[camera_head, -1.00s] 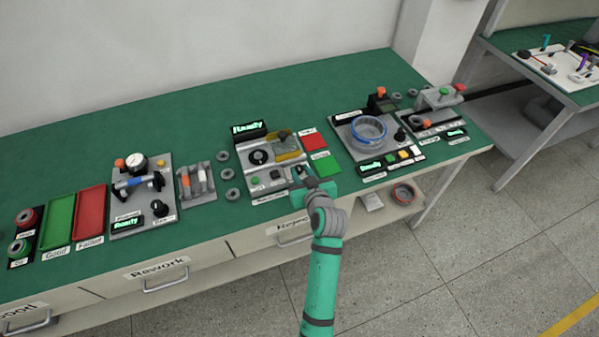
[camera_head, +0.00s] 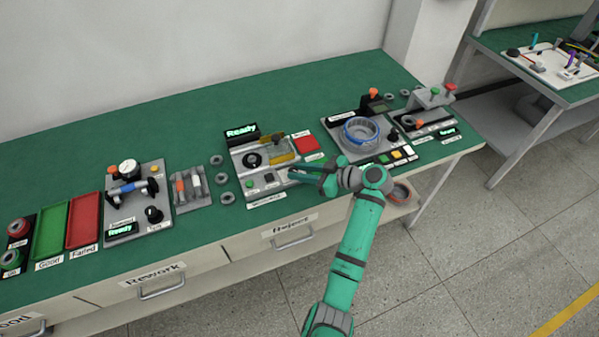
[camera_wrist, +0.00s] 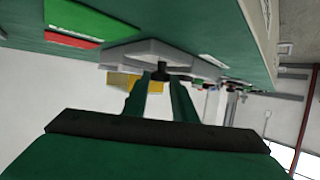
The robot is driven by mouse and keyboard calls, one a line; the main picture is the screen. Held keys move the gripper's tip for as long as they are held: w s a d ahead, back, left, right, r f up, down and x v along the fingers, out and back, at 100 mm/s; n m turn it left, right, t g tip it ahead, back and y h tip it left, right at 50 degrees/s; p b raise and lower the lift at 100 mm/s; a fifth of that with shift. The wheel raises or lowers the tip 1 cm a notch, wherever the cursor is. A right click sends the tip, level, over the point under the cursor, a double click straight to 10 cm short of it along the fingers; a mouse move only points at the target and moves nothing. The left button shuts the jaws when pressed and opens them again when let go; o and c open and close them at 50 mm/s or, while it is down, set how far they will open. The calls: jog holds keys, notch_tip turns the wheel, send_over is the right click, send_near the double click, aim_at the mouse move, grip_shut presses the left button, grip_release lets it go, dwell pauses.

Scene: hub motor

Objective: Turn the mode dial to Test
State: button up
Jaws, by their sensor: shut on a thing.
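The middle station (camera_head: 238,158) is a grey panel with a lit "Ready" display (camera_head: 241,132) at its back. My gripper (camera_head: 293,174) reaches in from the right, low over the front right corner of this panel. In the wrist view its two green fingers (camera_wrist: 159,78) close around a small dark knob, the mode dial (camera_wrist: 162,66), at the panel's edge. In the head view the fingers hide the dial. Its pointer and its position labels cannot be read.
The middle panel also carries a round black knob (camera_head: 252,160), a yellow part (camera_head: 283,157) and small buttons. The station with the blue ring (camera_head: 361,131) stands close on the right. Loose grey rings (camera_head: 221,181) lie to the left.

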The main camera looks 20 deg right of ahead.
jog(key=shift+w+d+f+n+g+y, duration=0.1)
jog(key=shift+f+n+g+y, duration=0.05)
jog(key=shift+n+g+y, duration=0.3)
jog(key=o, duration=1)
jog(key=v, duration=1.1)
jog(key=shift+a, duration=0.25)
jog(key=shift+d, duration=0.1)
